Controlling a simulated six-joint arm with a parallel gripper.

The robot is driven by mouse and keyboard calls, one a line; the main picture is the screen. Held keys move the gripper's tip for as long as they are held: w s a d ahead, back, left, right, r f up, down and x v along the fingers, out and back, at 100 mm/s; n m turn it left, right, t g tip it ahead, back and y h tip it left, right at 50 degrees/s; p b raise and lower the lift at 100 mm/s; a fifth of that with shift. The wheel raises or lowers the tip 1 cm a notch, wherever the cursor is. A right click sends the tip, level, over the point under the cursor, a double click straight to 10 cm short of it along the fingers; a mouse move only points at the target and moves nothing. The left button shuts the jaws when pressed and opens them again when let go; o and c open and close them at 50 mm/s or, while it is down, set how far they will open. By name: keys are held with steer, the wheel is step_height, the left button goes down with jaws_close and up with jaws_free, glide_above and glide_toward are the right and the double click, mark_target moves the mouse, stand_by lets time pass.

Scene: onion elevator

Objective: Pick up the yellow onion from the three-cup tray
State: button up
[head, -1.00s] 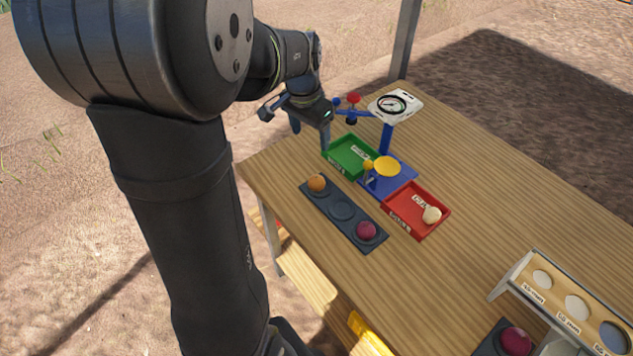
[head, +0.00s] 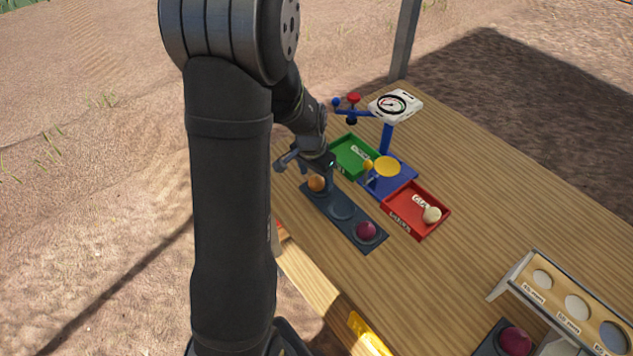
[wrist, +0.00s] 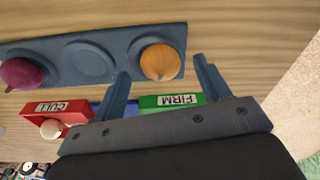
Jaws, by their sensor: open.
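The yellow onion (head: 317,183) sits in the far-left cup of the dark three-cup tray (head: 356,236). It also shows in the wrist view (wrist: 160,62), in the cup at the right end of the tray there. The middle cup is empty and a purple onion (head: 366,231) sits in the other end cup. My gripper (wrist: 165,82) is open and empty. In the wrist view its two fingers stand apart on either side of the yellow onion's position, with their tips near it. Whether they are level with the onion is not clear.
A green tray (head: 352,169) lies just behind the cup tray. A red tray (head: 407,232) holds a pale onion (head: 432,214). A blue scale with a yellow pan (head: 387,166) and white dial (head: 396,105) stands between them. A sizing board (head: 562,293) is at right.

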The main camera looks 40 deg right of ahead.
steer(key=shift+d+f, duration=0.15)
steer(key=shift+f, duration=0.65)
steer(key=shift+c, duration=0.2)
steer(key=c, duration=1)
steer(key=shift+w+r, duration=0.1)
steer(key=shift+r, duration=0.1)
